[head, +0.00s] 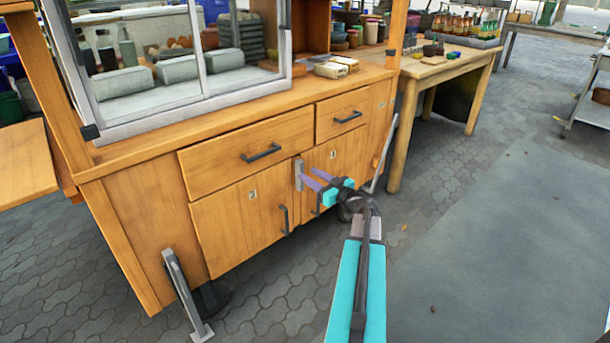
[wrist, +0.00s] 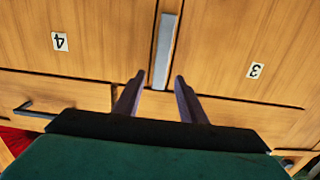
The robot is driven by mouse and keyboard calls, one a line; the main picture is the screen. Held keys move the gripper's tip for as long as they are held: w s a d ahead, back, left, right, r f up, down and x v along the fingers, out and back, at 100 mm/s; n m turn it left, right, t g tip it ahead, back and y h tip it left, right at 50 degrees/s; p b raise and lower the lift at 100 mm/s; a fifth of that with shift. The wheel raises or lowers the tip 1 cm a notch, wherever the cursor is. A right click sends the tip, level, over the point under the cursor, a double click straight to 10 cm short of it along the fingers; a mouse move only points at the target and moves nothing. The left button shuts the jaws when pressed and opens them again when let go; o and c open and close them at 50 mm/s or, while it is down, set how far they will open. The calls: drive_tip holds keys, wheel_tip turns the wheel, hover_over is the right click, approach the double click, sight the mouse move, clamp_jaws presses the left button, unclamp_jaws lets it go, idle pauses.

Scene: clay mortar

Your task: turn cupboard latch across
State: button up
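The cupboard latch (head: 298,175) is a short grey metal bar, standing upright at the seam between the two lower doors, just under the drawers. In the wrist view the latch (wrist: 165,50) lies along the seam between doors marked 4 and 3, which appear upside down. My gripper (head: 312,178) is in front of the latch, its purple fingers pointing at it. In the wrist view my gripper (wrist: 159,78) is open, with one fingertip on each side of the latch's near end. Whether the fingers touch it, I cannot tell.
The left door (head: 240,222) and right door (head: 340,160) look closed, with dark handles (head: 285,220) below the latch. Drawers with dark pulls (head: 261,152) sit above. A wooden table (head: 440,68) stands to the right. The paved floor in front is clear.

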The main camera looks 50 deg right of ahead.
sight(302, 170)
drive_tip(key=shift+w+d, duration=0.1)
drive_tip(key=shift+w, duration=1.6)
clamp_jaws()
